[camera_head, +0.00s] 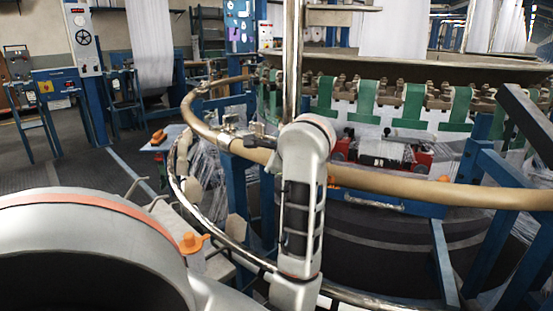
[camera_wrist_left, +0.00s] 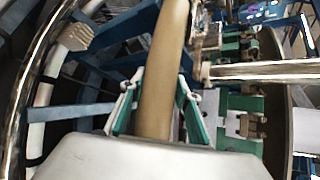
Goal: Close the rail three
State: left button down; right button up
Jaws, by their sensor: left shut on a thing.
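A tan curved rail (camera_head: 440,188) sweeps around the front of the circular loom in the head view. No label shows, so I cannot tell whether it is rail three. In the left wrist view the tan rail (camera_wrist_left: 168,45) runs between the two green-padded fingers of my left gripper (camera_wrist_left: 160,88), which is shut on it. In the head view my left arm stands in front of the rail near the middle, and its gripper cannot be made out there. My right gripper is in neither view.
An upright metal pole (camera_head: 293,60) stands close to my arm. A lower chrome rail (camera_head: 228,243) curves below the tan one. Blue frame beams (camera_head: 497,170) stand at the right. A red-ended carriage (camera_head: 385,152) sits inside the loom. Open floor (camera_head: 60,168) lies at the left.

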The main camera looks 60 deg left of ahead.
pick_arm(q)
jog(key=shift+f, duration=0.8)
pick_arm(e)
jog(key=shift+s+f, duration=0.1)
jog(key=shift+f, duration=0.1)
pick_arm(q)
jog(key=c, duration=1.5)
grip_release()
jog(key=shift+f, duration=0.1)
jog(key=shift+o, duration=0.2)
jog(key=shift+r, duration=0.35)
jog(key=shift+r, duration=0.1)
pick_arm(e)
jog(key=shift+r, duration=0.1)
